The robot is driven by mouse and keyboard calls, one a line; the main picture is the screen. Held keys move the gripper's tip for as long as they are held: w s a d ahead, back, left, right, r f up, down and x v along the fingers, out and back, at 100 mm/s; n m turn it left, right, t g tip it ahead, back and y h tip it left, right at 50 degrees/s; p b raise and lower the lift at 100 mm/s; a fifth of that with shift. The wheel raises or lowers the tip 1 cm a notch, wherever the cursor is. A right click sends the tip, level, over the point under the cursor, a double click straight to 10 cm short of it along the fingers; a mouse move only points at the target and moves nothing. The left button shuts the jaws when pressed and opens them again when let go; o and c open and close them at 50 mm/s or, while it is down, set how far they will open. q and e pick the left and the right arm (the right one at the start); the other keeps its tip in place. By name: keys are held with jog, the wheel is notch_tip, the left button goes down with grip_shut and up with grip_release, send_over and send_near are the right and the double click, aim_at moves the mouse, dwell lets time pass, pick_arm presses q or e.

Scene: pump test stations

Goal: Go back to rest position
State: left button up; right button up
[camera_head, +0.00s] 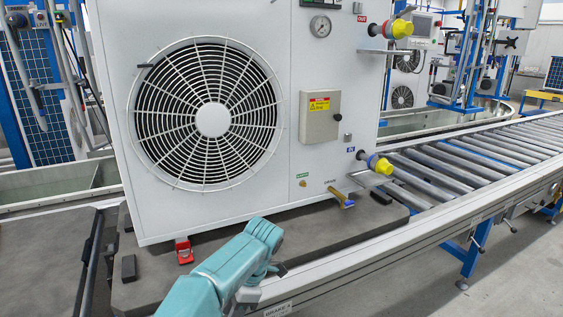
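One teal arm of mine reaches in from the bottom edge, left of centre, and bends near the front edge of the roller conveyor. No gripper fingers can be made out on it; its far end is cut off or hidden behind the arm links. My other arm is not in view. A white heat pump unit (245,190) with a large round fan grille (212,115) stands upright in front of me on a dark pallet board (160,285). My visible arm is in front of the unit's lower edge, with no clear contact.
The roller conveyor (470,160) runs away to the right. Yellow-capped connectors (398,28) and a brass valve (341,197) stick out from the unit's right side. A red clip (184,251) sits at its base. Blue-framed stations stand behind; floor shows at lower right.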

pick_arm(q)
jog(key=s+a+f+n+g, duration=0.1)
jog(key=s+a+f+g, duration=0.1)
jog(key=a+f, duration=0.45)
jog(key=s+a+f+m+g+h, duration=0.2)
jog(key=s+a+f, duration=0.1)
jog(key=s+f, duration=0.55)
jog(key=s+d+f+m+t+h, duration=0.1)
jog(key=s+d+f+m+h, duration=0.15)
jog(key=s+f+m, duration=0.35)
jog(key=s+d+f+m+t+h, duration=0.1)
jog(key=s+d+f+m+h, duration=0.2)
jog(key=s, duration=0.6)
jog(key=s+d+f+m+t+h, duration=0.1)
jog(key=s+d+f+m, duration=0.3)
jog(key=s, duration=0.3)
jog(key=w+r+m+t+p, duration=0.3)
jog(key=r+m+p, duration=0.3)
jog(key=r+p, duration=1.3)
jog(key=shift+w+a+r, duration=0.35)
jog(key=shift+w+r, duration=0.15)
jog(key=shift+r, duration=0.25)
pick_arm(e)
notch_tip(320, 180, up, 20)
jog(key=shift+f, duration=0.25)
